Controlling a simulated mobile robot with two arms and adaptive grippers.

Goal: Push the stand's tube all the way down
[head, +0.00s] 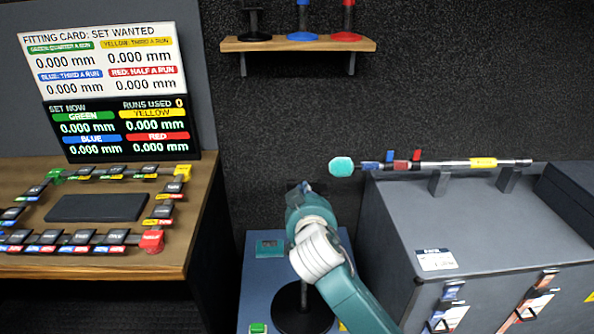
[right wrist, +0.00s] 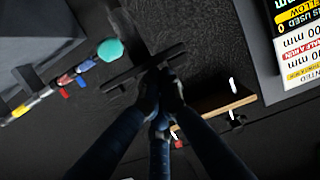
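The stand's round black base (head: 303,316) and a short lower length of its dark tube (head: 304,292) show in the head view, on a blue-grey plinth. The upper part of the tube is hidden behind my right arm. My right gripper (head: 305,187) is above the base, at the dark wall, and its fingers are small and dark there. In the right wrist view the tips of my right gripper (right wrist: 164,80) are close together, at a dark crossbar (right wrist: 146,66). I cannot tell whether they touch it. My left gripper is in neither view.
A wooden desk (head: 190,232) with a display (head: 126,128) stands at left. A shelf (head: 297,44) with black, blue and red bases is above. At right, a grey case (head: 470,220) carries a rod (head: 450,164) with a teal disc (head: 341,167), close beside my right arm.

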